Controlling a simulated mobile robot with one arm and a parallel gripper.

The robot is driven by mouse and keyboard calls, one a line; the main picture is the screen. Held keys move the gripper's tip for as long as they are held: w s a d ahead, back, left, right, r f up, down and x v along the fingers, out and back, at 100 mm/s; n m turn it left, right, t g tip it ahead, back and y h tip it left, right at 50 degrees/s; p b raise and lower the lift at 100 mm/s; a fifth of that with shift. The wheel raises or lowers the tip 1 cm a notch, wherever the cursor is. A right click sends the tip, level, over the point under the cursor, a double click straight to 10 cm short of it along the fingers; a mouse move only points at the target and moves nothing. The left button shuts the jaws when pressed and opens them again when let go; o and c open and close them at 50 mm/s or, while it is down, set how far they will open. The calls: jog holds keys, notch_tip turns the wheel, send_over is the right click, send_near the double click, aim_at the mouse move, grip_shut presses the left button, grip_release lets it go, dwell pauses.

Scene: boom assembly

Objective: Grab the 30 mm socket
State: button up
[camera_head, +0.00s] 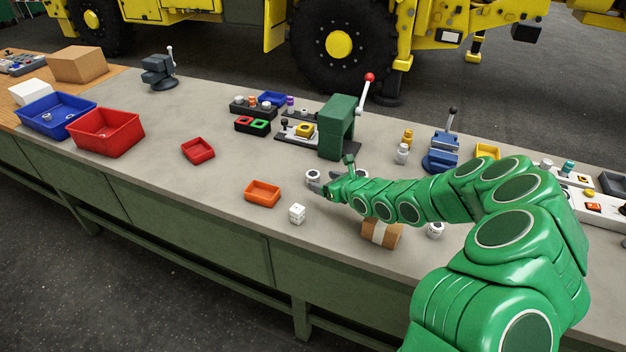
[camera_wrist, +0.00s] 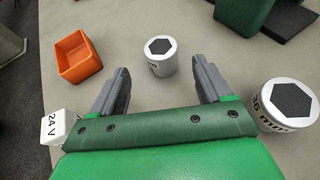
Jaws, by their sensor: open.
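A light grey socket (camera_wrist: 161,56) with a dark hexagonal top stands upright on the bench, ahead of my gripper (camera_wrist: 160,72) and about midway between its fingers in the wrist view. A small dark marking shows on its side, too small to read. A larger-looking socket (camera_wrist: 287,106) stands outside the right finger; its marking seems to read 36 mm. My gripper is open and empty. In the head view my gripper (camera_head: 325,188) is low over the bench, and a socket (camera_head: 312,176) shows just off its tips.
An orange tray (camera_wrist: 79,57) lies ahead left, and a white cube (camera_wrist: 54,128) marked 24 V is by the left finger. A green press (camera_head: 337,128) with a red-knobbed lever stands behind.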

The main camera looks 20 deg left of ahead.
aim_at(317, 179)
jog(key=shift+x, duration=3.6)
jog(key=shift+w+d, duration=0.1)
jog(key=shift+d, duration=0.05)
jog(key=c, duration=1.2)
jog(key=shift+o, duration=0.2)
